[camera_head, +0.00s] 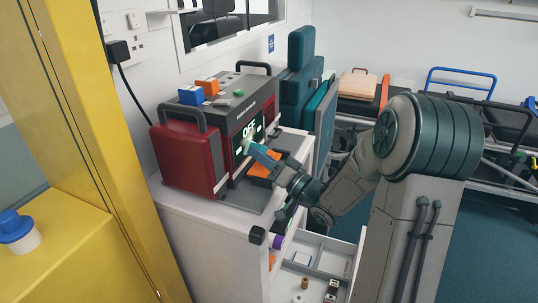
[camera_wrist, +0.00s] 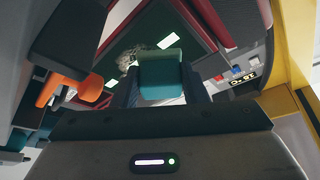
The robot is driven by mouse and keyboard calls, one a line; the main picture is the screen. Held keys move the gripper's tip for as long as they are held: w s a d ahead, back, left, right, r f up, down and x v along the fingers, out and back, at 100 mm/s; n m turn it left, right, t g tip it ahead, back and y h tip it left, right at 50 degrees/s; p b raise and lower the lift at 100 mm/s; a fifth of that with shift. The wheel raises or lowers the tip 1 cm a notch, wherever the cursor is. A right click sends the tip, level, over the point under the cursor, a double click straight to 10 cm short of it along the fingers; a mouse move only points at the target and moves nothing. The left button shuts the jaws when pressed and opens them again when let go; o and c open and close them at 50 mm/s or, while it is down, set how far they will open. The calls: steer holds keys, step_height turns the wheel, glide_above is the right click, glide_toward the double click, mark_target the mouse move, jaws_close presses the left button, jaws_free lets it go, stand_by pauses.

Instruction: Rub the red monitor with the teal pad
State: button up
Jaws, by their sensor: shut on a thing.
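The red monitor (camera_head: 186,160) stands on a white cabinet, with red side parts and a dark screen (camera_head: 243,137) that faces my arm. My gripper (camera_head: 265,156) is shut on the teal pad (camera_head: 257,149) and holds it at the screen. In the wrist view, the teal pad (camera_wrist: 161,72) sits between the fingers of my gripper (camera_wrist: 160,88), in front of the dark screen. A greyish smudge (camera_wrist: 132,54) shows on the screen just beyond the pad. I cannot tell whether the pad touches the screen.
An orange item (camera_head: 262,168) lies beside the screen, close to my gripper. Blue (camera_head: 191,95) and orange (camera_head: 208,86) blocks sit on the monitor's top. Below, an open drawer (camera_head: 312,265) holds small items. A yellow frame (camera_head: 100,120) stands at left.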

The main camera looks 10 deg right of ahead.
steer(key=shift+s+a+r, duration=0.1)
steer(key=shift+a+r, duration=0.05)
steer(key=shift+a, duration=0.6)
steer(key=shift+w+d, duration=0.6)
steer(key=shift+w, duration=0.2)
steer(key=shift+w+d, duration=0.6)
steer(key=shift+w, duration=0.15)
steer(key=shift+w+d+p, duration=0.2)
steer(key=shift+w+d, duration=0.4)
steer(key=shift+w, duration=0.35)
steer(key=shift+w+d+p, duration=0.15)
steer(key=shift+w+d, duration=0.4)
steer(key=shift+w, duration=0.4)
steer(key=shift+w+d+p, duration=0.2)
steer(key=shift+w+d, duration=0.4)
steer(key=shift+w, duration=0.35)
steer(key=shift+s+a, duration=0.15)
